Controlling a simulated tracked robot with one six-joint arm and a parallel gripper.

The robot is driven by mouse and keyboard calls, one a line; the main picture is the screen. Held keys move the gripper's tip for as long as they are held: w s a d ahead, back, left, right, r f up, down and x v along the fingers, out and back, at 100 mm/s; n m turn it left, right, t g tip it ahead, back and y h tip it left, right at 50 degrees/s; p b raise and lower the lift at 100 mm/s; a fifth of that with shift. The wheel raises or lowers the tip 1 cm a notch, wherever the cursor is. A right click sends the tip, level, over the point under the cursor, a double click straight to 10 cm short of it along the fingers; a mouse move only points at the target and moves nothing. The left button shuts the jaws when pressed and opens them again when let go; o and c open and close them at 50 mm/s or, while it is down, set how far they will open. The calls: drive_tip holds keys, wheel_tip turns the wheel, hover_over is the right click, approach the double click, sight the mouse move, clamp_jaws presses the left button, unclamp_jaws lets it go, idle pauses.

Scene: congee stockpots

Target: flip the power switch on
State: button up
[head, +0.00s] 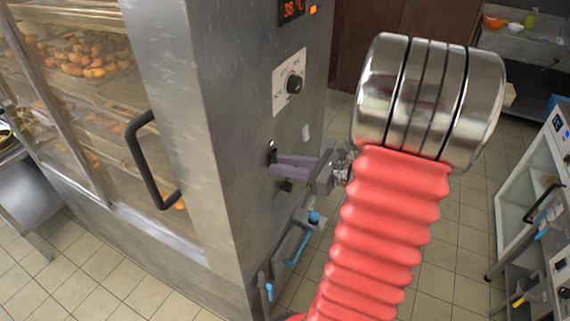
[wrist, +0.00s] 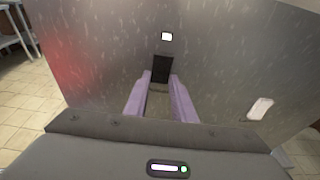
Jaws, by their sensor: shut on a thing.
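The power switch is a small black part (wrist: 161,68) on the grey metal side of the warming cabinet. It also shows in the head view (head: 271,156), just at my fingertips. My gripper (head: 274,167) reaches in from the right with its two purple fingers against the panel. In the wrist view my gripper (wrist: 160,80) has one finger on each side of the switch and is shut on it. A small lit white square (wrist: 166,36) sits just above the switch. The fingers partly hide the switch in the head view, and its on or off position cannot be told.
The cabinet (head: 215,100) has a dial knob (head: 294,84) and a red display (head: 291,9) above the switch. A black door handle (head: 150,160) stands out at left. Blue-handled valves (head: 314,218) are below. Tiled floor (head: 470,225) is open at right, before a white unit (head: 530,170).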

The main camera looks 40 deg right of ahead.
drive_tip(key=shift+a+f+t, duration=0.1)
drive_tip(key=shift+f+t, duration=0.1)
drive_tip(key=shift+t, duration=0.3)
drive_tip(key=o, duration=1.1)
drive_tip(key=shift+c, duration=0.2)
drive_tip(key=v, duration=1.3)
drive_tip(key=shift+s+d, duration=0.3)
drive_tip(key=shift+a+f, duration=0.1)
